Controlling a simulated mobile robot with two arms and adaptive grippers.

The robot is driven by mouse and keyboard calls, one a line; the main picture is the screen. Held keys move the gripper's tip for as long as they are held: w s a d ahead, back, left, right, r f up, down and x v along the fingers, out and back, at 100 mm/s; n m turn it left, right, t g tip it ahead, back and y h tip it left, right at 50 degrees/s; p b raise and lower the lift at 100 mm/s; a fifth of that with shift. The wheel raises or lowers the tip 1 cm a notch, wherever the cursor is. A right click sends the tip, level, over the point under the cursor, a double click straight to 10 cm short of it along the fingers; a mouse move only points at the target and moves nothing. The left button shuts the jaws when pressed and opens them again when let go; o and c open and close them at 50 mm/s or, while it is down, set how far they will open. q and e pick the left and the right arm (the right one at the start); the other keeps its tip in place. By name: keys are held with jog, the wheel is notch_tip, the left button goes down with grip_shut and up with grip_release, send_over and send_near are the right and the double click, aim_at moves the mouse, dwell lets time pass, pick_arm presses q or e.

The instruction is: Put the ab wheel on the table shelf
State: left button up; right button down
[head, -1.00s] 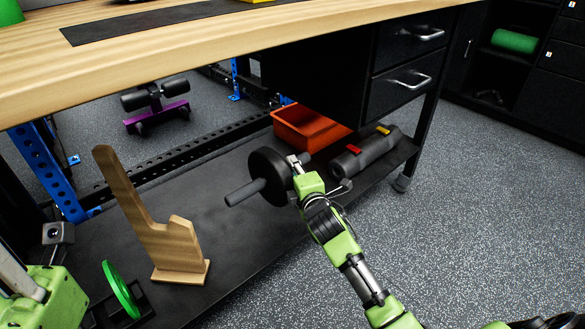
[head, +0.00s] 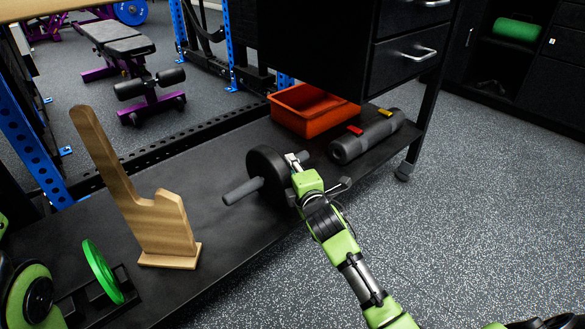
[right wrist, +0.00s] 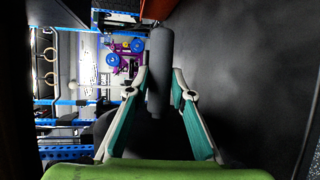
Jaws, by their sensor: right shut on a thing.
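The ab wheel (head: 266,176) is a black wheel with grey handles, over the black lower shelf (head: 225,232) of the table. My right gripper (head: 297,160) is shut on its right handle. In the right wrist view, the grey handle (right wrist: 161,62) lies between the fingers of my right gripper (right wrist: 160,92). I cannot tell whether the wheel touches the shelf or hangs just above it. Green parts of my left arm show at the lower left, but its gripper is not in view.
On the shelf are a wooden stand (head: 142,205), a green disc (head: 102,271) in a black rack, an orange bin (head: 310,118) and a dark grey roll (head: 365,139) with red and yellow pieces. Black drawers (head: 408,62) hang above the shelf. Bare shelf lies around the wheel.

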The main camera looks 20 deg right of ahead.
jog(key=shift+r, duration=0.15)
jog(key=c, duration=1.7)
grip_release()
